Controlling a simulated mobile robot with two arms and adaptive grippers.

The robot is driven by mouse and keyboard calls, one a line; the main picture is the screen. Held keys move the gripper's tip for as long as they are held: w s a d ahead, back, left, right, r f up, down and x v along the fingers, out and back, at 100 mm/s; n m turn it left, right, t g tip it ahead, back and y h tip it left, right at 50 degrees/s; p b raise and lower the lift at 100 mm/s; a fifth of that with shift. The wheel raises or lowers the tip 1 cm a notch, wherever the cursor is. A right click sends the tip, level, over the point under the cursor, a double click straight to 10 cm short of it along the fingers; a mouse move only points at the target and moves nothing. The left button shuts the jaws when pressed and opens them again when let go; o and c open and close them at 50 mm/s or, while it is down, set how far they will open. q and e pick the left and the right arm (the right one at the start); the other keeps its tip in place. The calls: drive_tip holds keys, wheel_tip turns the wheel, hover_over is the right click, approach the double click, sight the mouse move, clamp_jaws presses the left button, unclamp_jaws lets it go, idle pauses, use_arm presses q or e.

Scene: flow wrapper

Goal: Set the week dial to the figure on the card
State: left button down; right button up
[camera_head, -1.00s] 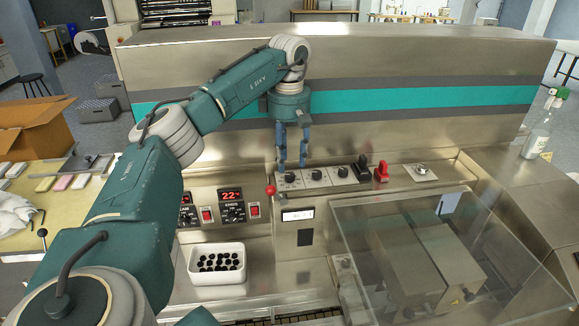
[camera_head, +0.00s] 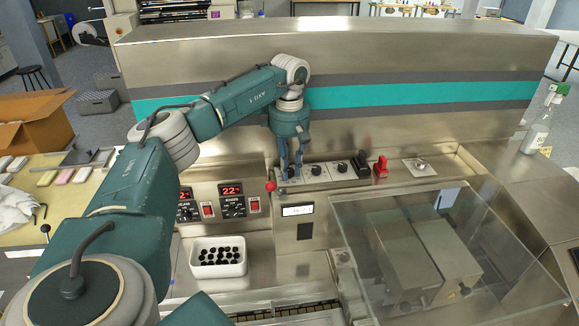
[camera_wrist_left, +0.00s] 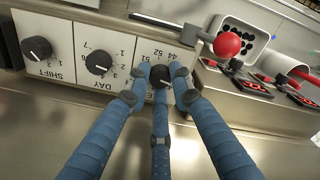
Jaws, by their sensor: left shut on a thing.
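The week dial is a black knob (camera_wrist_left: 179,70) on a white plate in the left wrist view, with figures such as 51 and 52 beside it. Its name is hidden. My left gripper (camera_wrist_left: 163,78) is shut on this knob, its blue fingers around it. In the head view my left gripper (camera_head: 291,174) reaches down onto the leftmost dial of the row and mostly hides it. A small white panel (camera_head: 297,211), possibly the card, sits on the machine front below; its print is too small to read. My right gripper is out of view.
The day dial (camera_wrist_left: 98,62) and shift dial (camera_wrist_left: 37,48) stand close beside the held knob. A red ball lever (camera_head: 271,187) is close by on the other side. Red (camera_head: 381,166) and black switches stand further right. A white bin (camera_head: 218,262) of black pieces sits below.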

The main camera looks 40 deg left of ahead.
use_arm(q)
drive_tip(key=shift+n, duration=0.3)
drive_tip(key=n, duration=0.3)
drive_tip(key=shift+a+r, duration=0.1)
drive_tip(key=n, duration=0.8)
drive_tip(key=shift+n, duration=2.2)
drive_tip(key=c, duration=1.6)
unclamp_jaws()
drive_tip(key=shift+o, duration=0.3)
